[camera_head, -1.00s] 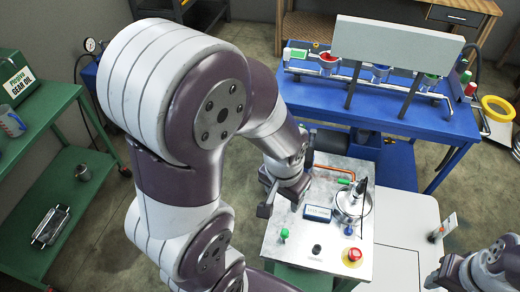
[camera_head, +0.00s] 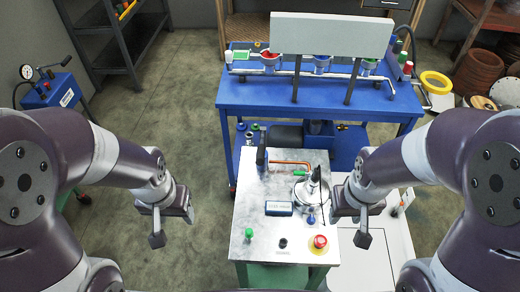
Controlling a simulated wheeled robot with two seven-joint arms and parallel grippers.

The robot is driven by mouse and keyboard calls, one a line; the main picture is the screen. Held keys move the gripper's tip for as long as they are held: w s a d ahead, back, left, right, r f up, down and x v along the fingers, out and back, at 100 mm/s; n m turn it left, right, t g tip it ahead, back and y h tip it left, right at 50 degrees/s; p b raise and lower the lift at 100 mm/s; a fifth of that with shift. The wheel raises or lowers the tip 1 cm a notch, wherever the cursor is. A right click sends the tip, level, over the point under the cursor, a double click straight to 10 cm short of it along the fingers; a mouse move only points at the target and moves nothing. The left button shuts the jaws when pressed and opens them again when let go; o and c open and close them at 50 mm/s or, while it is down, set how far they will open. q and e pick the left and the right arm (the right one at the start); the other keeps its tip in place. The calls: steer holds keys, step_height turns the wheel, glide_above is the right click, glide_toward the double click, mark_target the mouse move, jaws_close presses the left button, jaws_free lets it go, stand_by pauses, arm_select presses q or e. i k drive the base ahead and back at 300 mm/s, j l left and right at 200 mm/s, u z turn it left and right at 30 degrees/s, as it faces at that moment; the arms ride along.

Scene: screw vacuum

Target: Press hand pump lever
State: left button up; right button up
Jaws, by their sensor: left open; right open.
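A metal-topped console (camera_head: 265,225) stands in the middle. On its right is a round silver vessel (camera_head: 305,190) with an upright silver and black handle (camera_head: 315,177). At its back left stands a black upright part (camera_head: 261,156) beside a copper pipe (camera_head: 290,163). I cannot tell for certain which is the hand pump lever. My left gripper (camera_head: 172,223) is open and empty, left of the console and apart from it. My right gripper (camera_head: 348,221) is open, at the console's right edge in the picture, close to the vessel; I see nothing in it.
The console's front has a green knob (camera_head: 249,233), a black knob (camera_head: 283,242) and a red button (camera_head: 320,241); a small display (camera_head: 278,208) sits behind. A blue table (camera_head: 240,93) with funnels and pipes stands behind. A blue gauge unit (camera_head: 50,90) is far left. Floor left of the console is clear.

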mark_target(261, 151)
steer(key=k+j, duration=0.1)
steer(key=j, duration=0.2)
steer(key=k+j+z, duration=0.1)
steer(key=j, duration=0.2)
steer(key=k+j+z, duration=0.1)
steer(key=j, duration=0.15)
steer(key=i+j+z, duration=0.15)
steer(key=j+z, duration=0.3)
steer(key=j, duration=0.5)
steer(key=j+z, duration=0.4)
steer(key=j, duration=0.55)
steer(key=i+j+z, duration=0.4)
steer(key=i+j, duration=0.45)
steer(key=i, duration=0.1)
